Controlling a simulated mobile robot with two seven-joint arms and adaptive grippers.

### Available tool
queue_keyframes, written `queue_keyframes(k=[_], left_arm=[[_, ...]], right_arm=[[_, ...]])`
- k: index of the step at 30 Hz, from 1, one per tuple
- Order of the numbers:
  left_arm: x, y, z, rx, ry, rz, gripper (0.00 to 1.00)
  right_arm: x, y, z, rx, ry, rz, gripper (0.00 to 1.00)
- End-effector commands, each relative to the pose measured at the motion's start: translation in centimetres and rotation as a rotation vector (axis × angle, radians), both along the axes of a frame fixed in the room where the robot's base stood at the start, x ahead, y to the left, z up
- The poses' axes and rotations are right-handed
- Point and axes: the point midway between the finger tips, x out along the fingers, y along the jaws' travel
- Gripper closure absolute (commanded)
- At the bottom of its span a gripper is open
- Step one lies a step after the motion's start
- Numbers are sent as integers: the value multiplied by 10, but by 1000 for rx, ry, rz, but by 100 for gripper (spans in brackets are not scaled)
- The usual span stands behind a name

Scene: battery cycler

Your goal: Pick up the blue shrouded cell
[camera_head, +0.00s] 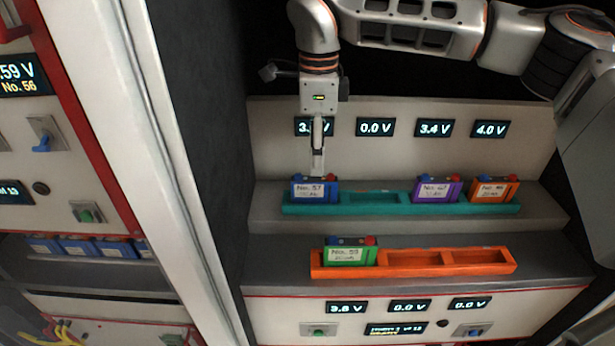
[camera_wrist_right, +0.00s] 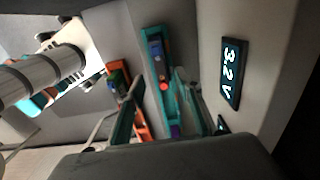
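A blue cell (camera_head: 315,190) with a white label sits upright in the left end of the teal tray (camera_head: 375,209) on the upper ledge. Its top, with a red cap, also shows in the right wrist view (camera_wrist_right: 157,58). My right gripper (camera_head: 318,168) points down close above this cell, its tips near the cell's top. In the right wrist view its two fingers stand apart with nothing held between them. Whether a finger touches the cell is not clear. My left gripper is not in view.
A purple cell (camera_head: 437,190) and an orange cell (camera_head: 494,190) share the teal tray, right of an empty slot. Below, a green cell (camera_head: 349,252) sits in an orange tray (camera_head: 446,269) with empty slots. A display panel (camera_head: 460,107) rises behind. More blue cells (camera_head: 79,246) stand in the left cabinet.

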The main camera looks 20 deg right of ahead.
Motion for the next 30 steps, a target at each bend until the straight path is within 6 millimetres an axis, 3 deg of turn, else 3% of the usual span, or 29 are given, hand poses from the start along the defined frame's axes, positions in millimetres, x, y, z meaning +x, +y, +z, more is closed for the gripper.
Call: queue_keyframes(k=[6, 18, 27, 28, 30], left_arm=[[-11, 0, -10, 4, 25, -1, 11], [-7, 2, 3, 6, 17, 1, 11], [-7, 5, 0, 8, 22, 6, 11], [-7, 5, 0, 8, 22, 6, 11], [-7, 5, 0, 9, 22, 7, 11]], right_arm=[[0, 0, -22, 0, 4, 0, 65], [4, 3, -71, 0, 4, 0, 65], [4, 3, -77, 1, 2, 0, 65], [4, 3, -77, 1, 2, 0, 68], [4, 3, -77, 1, 2, 0, 86]])
